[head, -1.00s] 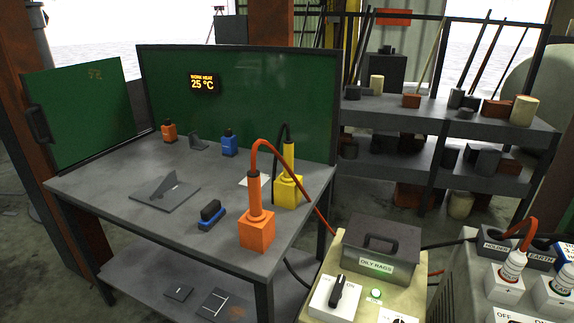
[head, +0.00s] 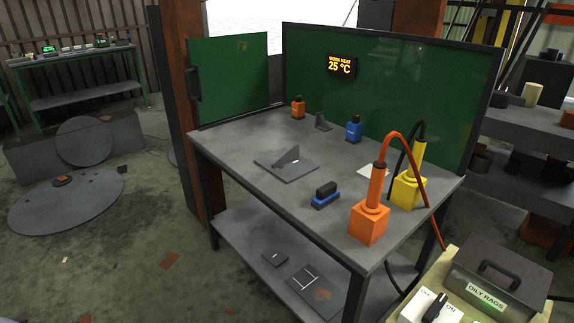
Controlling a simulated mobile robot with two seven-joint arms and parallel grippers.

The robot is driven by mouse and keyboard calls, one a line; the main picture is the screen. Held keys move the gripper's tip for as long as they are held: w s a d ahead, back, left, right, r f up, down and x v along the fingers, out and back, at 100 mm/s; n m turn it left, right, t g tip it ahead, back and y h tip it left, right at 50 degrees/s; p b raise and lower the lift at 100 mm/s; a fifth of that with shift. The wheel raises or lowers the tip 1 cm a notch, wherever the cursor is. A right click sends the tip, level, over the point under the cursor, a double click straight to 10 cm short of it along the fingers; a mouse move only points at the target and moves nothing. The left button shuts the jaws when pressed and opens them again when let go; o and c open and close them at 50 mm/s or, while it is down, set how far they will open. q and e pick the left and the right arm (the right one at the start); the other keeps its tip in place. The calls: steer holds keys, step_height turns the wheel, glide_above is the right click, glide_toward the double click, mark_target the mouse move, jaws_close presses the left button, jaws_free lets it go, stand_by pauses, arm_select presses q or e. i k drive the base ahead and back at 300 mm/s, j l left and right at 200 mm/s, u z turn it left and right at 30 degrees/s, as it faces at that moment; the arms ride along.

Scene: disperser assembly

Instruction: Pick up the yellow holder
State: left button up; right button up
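The yellow holder (head: 408,191) stands upright on the grey workbench (head: 235,157), near its right end in the head view. It has a square yellow base and a yellow upright part with a black top, from which a black cable loops. An orange holder (head: 370,222) of similar shape stands in front and to the left of it, with an orange cable arching past the yellow one. Neither of my grippers shows in the head view.
An oily rags box (head: 497,275) stands front right. Floor at left is largely open.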

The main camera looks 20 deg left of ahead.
mark_target(419, 145)
steer(key=i+j, duration=0.15)
steer(key=j, duration=0.2)
steer(key=i+j+z, duration=0.1)
steer(key=j, duration=0.25)
steer(key=i+j, duration=0.15)
steer(key=j, duration=0.2)
steer(key=i+j+z, duration=0.1)
steer(key=j, duration=0.25)
steer(key=i+j, duration=0.15)
steer(key=j, duration=0.2)
